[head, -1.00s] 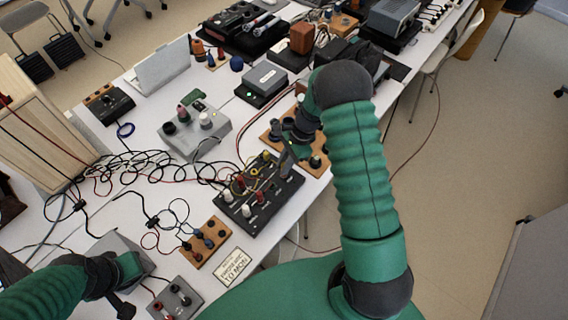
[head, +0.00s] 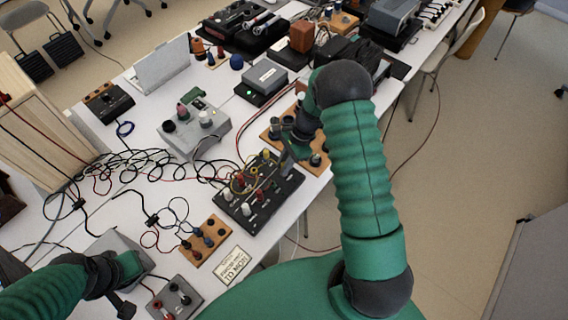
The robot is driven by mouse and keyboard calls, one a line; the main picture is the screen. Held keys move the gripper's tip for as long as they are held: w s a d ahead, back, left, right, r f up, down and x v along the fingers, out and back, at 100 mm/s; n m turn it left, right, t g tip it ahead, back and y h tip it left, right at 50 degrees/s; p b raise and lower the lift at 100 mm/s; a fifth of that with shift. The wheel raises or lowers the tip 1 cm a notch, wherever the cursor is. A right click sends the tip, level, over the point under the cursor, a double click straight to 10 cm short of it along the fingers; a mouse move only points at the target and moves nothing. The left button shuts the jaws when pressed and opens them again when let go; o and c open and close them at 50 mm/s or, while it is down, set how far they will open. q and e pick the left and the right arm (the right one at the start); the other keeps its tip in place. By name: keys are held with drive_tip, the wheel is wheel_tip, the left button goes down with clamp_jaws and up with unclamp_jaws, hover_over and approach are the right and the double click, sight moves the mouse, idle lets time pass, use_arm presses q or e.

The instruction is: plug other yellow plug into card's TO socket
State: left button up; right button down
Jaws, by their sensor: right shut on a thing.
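The card (head: 234,266) is a cream label lying at the table's front edge; its last line seems to read "TO MON". Behind it is a black socket panel (head: 246,218) with white and red plugs or knobs and small labels. My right gripper (head: 284,160) is at the panel's back right, pointing down, shut on what seems to be a yellow plug, mostly hidden by the fingers. I cannot tell whether the plug touches a socket. My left gripper (head: 122,303) is low at the left, its fingers unclear.
A wooden block with sockets (head: 208,240) and a small grey box (head: 175,299) stand left of the card. A grey box with knobs (head: 194,128) is behind the panel. Another wooden board (head: 318,160) is close by my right gripper. Black cables tangle at the left.

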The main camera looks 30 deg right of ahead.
drive_tip(key=shift+f, duration=0.4)
drive_tip(key=c, duration=1.3)
unclamp_jaws()
drive_tip(key=shift+r, duration=0.1)
drive_tip(key=shift+r+p, duration=3.1)
drive_tip(key=shift+r, duration=0.65)
